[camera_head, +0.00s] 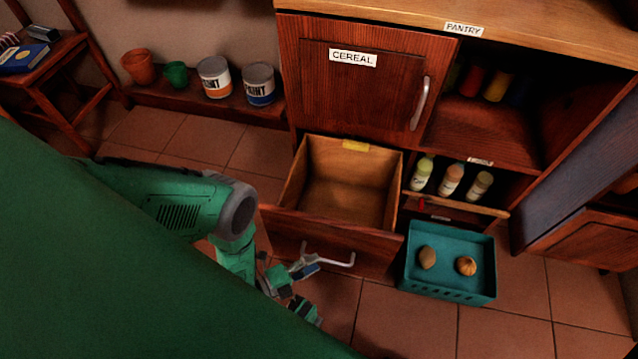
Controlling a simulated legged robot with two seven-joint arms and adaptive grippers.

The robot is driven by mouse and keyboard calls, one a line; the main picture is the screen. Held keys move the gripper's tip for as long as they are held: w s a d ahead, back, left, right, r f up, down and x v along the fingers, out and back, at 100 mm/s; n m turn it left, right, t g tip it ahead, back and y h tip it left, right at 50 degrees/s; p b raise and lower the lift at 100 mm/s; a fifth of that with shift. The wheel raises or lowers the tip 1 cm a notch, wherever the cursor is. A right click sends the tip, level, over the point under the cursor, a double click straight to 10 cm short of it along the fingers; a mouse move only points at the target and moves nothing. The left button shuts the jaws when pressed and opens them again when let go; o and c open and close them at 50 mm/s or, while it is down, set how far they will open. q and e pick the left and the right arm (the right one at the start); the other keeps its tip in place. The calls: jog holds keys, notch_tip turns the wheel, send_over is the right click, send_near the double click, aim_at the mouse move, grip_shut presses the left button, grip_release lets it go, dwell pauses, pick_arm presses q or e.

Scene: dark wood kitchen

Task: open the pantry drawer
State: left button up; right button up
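The pantry cabinet has a "PANTRY" label (464,30) on its wooden top. A wooden drawer (335,245) below the cereal door is pulled far out, and its inside looks empty. A yellow tag sits at its back edge. The drawer front has a metal bar handle (340,262). My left gripper (311,291) is at the left end of this handle, with its fingers spread apart. One finger is close to the handle; I cannot tell if it touches. The handle is not clasped between the fingers. My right gripper is not in view.
A cereal door (365,90) above the drawer is closed. Several bottles (450,180) stand on a shelf at the right. A teal crate (449,281) with two round items sits right beside the drawer. Paint cans (214,77) and pots line the wall. Tiled floor is clear in front.

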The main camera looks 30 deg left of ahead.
pick_arm(q)
jog(key=p+v, duration=0.2)
jog(key=v, duration=0.9)
dwell(0.6)
jog(key=shift+d+r, duration=0.1)
jog(key=shift+s, duration=0.1)
jog(key=v, duration=1.1)
jog(key=shift+s+a, duration=0.2)
jog(key=shift+s, duration=0.15)
